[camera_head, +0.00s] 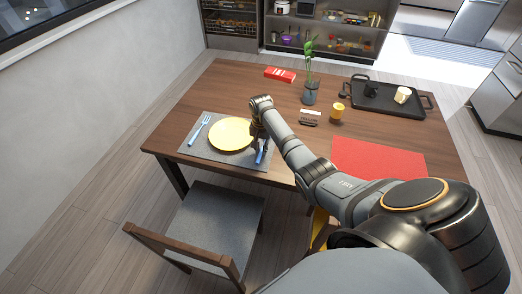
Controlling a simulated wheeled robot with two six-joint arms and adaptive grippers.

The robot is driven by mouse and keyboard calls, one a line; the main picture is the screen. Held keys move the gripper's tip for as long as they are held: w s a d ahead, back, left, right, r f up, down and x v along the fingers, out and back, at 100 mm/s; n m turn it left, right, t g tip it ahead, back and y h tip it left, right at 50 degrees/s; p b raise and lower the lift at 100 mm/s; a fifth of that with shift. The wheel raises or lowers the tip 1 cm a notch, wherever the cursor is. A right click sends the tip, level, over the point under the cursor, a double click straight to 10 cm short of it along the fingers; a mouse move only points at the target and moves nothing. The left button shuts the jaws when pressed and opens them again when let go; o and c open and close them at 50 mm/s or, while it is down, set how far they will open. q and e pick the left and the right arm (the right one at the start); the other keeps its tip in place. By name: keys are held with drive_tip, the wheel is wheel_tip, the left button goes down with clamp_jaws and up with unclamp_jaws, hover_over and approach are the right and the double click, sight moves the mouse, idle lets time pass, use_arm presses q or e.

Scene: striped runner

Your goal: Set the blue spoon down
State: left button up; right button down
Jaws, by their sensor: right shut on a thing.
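The blue spoon (261,152) is upright or steeply tilted in the jaws of my right gripper (259,140), at the right side of the yellow plate (231,134). The right gripper is shut on it, over the right edge of the grey placemat (197,153). I cannot tell whether the spoon touches the mat. A blue fork (199,130) lies on the mat left of the plate. My left gripper is not in view.
A red placemat (378,157) lies bare at the right. A chair (210,228) is at the front edge of the wooden table (211,88).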

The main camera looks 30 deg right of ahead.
drive_tip(key=shift+w+f, duration=0.1)
drive_tip(key=shift+f, duration=0.4)
drive_tip(key=shift+f, duration=0.1)
drive_tip(key=c, duration=1.3)
unclamp_jaws()
wheel_tip(320, 180, up, 12)
drive_tip(key=shift+r, duration=0.15)
